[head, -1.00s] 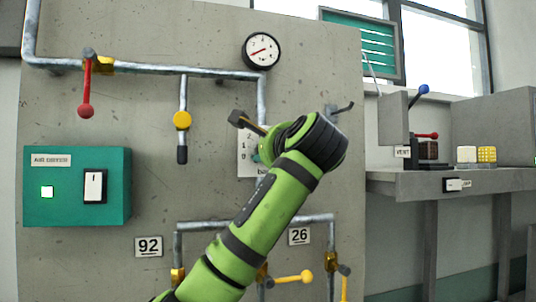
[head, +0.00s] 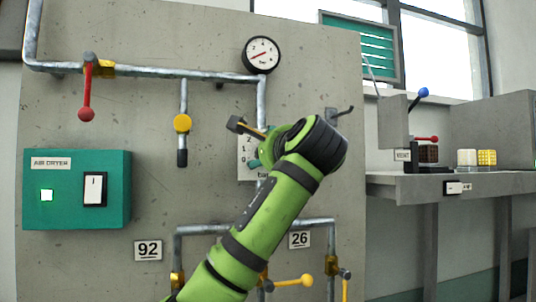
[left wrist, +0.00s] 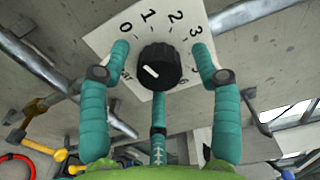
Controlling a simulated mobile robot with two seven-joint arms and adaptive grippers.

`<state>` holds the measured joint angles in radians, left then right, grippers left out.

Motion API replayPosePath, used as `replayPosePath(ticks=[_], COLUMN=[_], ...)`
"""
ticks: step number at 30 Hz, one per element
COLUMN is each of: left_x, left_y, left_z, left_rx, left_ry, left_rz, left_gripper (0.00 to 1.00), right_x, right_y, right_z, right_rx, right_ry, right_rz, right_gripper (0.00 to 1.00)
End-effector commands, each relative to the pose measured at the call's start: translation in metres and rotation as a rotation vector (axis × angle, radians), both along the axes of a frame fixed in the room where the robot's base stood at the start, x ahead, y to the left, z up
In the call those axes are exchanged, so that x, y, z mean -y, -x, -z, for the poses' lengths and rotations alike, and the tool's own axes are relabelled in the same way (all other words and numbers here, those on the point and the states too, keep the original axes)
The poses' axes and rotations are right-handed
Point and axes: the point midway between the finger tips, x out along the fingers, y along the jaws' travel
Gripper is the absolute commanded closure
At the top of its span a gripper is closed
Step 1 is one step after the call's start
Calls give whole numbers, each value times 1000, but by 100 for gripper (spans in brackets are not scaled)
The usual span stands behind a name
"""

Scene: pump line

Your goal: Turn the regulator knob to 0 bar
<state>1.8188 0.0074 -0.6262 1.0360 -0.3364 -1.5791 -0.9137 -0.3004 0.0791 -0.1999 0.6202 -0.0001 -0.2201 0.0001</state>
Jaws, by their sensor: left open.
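The regulator knob (left wrist: 159,67) is black with a white mark, on a white dial plate (left wrist: 105,40) numbered from 0 up to 6. The mark lies left of the knob's centre; I cannot tell exactly which number it points to. My left gripper (left wrist: 161,54) is open, its teal fingers to the left, right and below the knob, with visible gaps at the sides. In the head view my left wrist covers the knob; part of the plate (head: 244,145) shows beside my gripper (head: 254,163). A round gauge (head: 261,55) above has its red needle pointing lower left.
Pipes run around the dial on the concrete panel. A red lever (head: 86,100), a yellow valve (head: 182,122) and a yellow handle (head: 295,280) stick out nearby. A green air dryer box (head: 76,188) is at left, a grey shelf (head: 480,184) at right.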

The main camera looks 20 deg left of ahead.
Motion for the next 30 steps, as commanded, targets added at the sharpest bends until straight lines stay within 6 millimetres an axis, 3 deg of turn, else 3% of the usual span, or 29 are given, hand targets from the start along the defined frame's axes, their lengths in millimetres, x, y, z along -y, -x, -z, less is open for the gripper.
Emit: replayPosePath(ticks=[8,21,30], left_x=[11,59,67], left_y=[14,86,100], left_z=[0,0,0], left_rx=[2,2,-1], left_ry=[-1,-1,1], left_rz=[3,2,0], left_gripper=[36,36,36], right_x=[3,1,1], right_y=[0,0,0], right_z=[0,0,0], right_rx=[1,0,0], right_ry=[3,1,1], right_rz=[-2,0,0], right_gripper=[50,50,50])
